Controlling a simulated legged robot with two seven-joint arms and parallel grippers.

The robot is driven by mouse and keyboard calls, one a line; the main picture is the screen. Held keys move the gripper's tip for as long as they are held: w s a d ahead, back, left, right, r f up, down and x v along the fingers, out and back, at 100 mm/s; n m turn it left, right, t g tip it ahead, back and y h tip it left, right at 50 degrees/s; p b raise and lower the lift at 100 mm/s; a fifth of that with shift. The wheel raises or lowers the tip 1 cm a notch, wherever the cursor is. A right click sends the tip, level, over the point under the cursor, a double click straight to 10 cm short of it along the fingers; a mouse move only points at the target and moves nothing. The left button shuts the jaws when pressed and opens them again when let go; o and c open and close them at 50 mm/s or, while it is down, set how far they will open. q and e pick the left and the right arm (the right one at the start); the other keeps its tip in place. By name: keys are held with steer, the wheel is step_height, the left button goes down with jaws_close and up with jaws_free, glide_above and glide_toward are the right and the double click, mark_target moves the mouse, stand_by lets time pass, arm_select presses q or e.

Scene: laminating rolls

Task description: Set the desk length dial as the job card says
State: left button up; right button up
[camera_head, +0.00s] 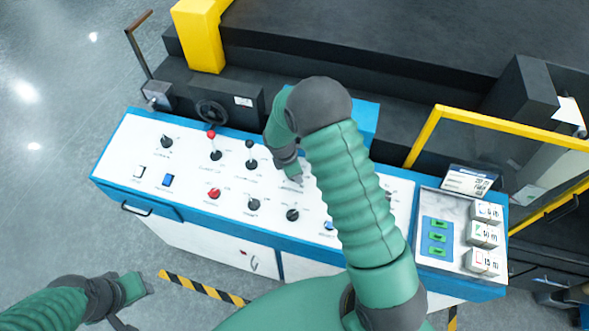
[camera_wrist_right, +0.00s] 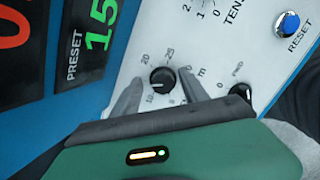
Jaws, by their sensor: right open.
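The desk length dial (camera_wrist_right: 162,79) is a small black knob with printed numbers around it, 20 and 25 among them. My right gripper (camera_wrist_right: 160,84) is open, with one finger on each side of the dial; contact cannot be made out. In the head view the right gripper (camera_head: 297,180) is over the white desk panel (camera_head: 130,150), partly hidden by my arm, and the dial is hidden. A green PRESET display (camera_wrist_right: 101,30) reads 15, perhaps cut off. The job card (camera_head: 468,180) stands at the desk's right; its small print seems to include 20 m. My left gripper (camera_head: 135,290) is low at the left, its jaws unclear.
A blue RESET button (camera_wrist_right: 288,23) and another black knob (camera_wrist_right: 240,92) lie right of the dial. Several knobs and levers, including a red-topped lever (camera_head: 211,135), cover the panel. White boxes (camera_head: 482,234) with metre labels sit at the right. A yellow frame (camera_head: 480,116) stands behind.

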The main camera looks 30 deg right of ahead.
steer(key=shift+a, duration=0.1)
steer(key=b+v, duration=0.2)
steer(key=v, duration=1.4)
steer(key=shift+r, duration=0.3)
steer(key=shift+a, duration=0.1)
steer(key=s+a+f+m+y+b, duration=0.1)
steer(key=s+a+f+m+b, duration=0.2)
steer(key=s+f+m, duration=0.2)
steer(key=s+a+f+m+t+y+b, duration=0.1)
steer(key=s+a+f+m+b, duration=0.3)
steer(key=s+m, duration=0.5)
steer(key=shift+s+f+m+t+y, duration=0.3)
steer(key=shift+f+m+y, duration=0.25)
steer(key=shift+f, duration=0.35)
steer(key=shift+s+a, duration=0.1)
steer(key=shift+a, duration=0.1)
